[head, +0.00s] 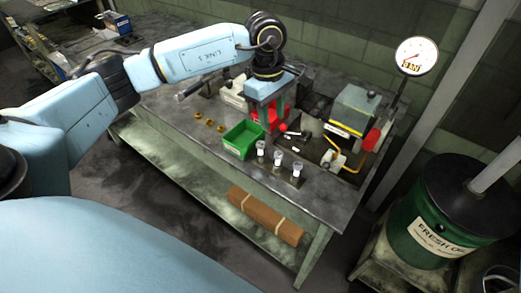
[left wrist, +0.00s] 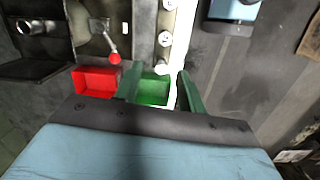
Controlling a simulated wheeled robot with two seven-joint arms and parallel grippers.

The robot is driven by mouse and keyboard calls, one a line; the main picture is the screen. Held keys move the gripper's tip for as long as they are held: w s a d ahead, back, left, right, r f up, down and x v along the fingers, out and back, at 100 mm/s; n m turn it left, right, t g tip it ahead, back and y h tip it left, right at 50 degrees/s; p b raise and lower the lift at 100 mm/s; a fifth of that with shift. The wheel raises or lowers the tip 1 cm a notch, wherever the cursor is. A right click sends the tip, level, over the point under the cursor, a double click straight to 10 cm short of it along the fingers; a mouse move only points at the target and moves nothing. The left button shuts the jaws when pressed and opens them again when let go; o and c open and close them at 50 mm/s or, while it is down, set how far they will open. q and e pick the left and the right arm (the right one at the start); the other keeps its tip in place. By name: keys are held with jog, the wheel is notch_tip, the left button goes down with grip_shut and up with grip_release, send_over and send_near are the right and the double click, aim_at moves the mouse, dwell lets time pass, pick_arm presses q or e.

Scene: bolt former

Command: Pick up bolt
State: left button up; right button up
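No bolt can be made out with certainty. Small brass-coloured pieces (head: 209,121) lie on the bench, left of the green bin (head: 237,142). My left gripper (head: 271,117) points down over the bench, beside the green bin and in front of the red bin (head: 284,101). In the left wrist view its two dark green fingers (left wrist: 158,90) are apart, with the green bin (left wrist: 154,91) showing between and beyond them. Nothing is seen held. The red bin (left wrist: 96,81) is just left of the fingers there. My right gripper does not show.
Several white-topped cups (head: 278,157) stand in a row near the bench's front edge. The machine (head: 355,110), with a red-knobbed lever, is to the right, below a dial gauge (head: 416,57). A green drum (head: 437,225) stands at far right. The bench's left part is mostly clear.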

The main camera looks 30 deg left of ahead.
pick_arm(q)
jog(key=a+y, duration=0.1)
jog(key=a, duration=0.2)
send_over(261, 144)
jog(key=f, duration=0.6)
jog(key=shift+w+a+f, duration=0.1)
jog(key=shift+w+f, duration=0.15)
jog(key=shift+f, duration=0.1)
jog(key=shift+s+f+p, duration=0.2)
jog(key=shift+f+p, duration=0.15)
jog(key=shift+f, duration=2.55)
grip_shut()
